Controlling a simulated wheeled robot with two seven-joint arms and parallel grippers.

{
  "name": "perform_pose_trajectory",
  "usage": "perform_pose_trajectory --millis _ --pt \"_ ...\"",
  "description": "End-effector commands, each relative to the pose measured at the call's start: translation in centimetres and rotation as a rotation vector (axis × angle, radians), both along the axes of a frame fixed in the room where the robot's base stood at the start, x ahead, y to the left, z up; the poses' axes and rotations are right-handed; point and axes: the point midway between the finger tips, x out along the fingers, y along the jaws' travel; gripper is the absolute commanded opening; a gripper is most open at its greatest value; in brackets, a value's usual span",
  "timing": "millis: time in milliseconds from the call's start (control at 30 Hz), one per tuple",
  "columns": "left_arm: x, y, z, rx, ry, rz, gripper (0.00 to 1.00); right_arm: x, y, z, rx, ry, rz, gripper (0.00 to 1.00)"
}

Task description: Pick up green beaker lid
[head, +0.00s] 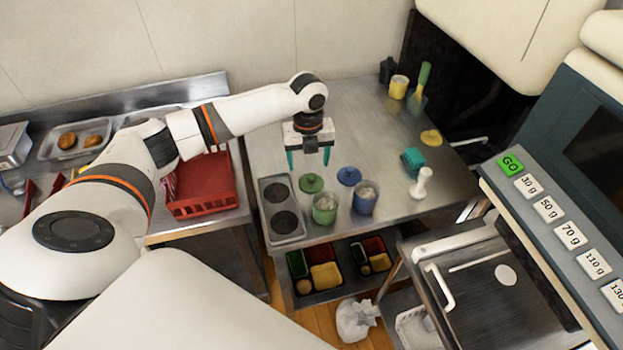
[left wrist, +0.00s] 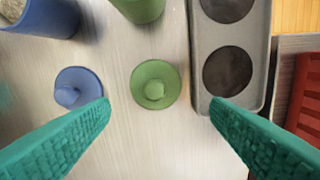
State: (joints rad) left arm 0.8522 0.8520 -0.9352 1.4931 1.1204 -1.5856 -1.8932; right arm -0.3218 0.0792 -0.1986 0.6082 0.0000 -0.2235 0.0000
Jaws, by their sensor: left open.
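The green beaker lid (head: 311,183) lies flat on the metal table, knob up, just behind the green beaker (head: 325,208). In the left wrist view the green lid (left wrist: 155,85) lies ahead of and between my teal fingertips. My left gripper (head: 309,157) is open and empty, pointing down above the table, behind the lid in the head view. It also shows in the left wrist view (left wrist: 160,105). A blue lid (head: 349,176) lies to the right of the green one, behind the blue beaker (head: 365,197). My right gripper is not in view.
A grey two-hole holder (head: 267,228) stands close left of the green lid. A red basket (head: 232,190) is further left. A teal object (head: 412,157), a white pestle-like object (head: 421,184) and a yellow lid (head: 431,137) lie to the right.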

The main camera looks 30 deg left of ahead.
Motion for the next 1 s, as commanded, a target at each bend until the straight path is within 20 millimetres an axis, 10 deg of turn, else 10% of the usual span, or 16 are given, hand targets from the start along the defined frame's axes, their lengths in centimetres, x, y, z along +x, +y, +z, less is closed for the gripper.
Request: perform_pose_trajectory --millis 367,767,1000 --pt "-0.4 -0.9 -3.9 0.001 0.004 0.000 0.71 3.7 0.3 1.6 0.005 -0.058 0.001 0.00" --pt "-0.3 -0.8 -6.1 0.001 -0.001 0.000 0.71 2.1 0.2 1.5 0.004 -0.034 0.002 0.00" --pt "-0.3 -0.8 -6.0 0.001 -0.001 0.000 0.38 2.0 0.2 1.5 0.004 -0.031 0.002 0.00"
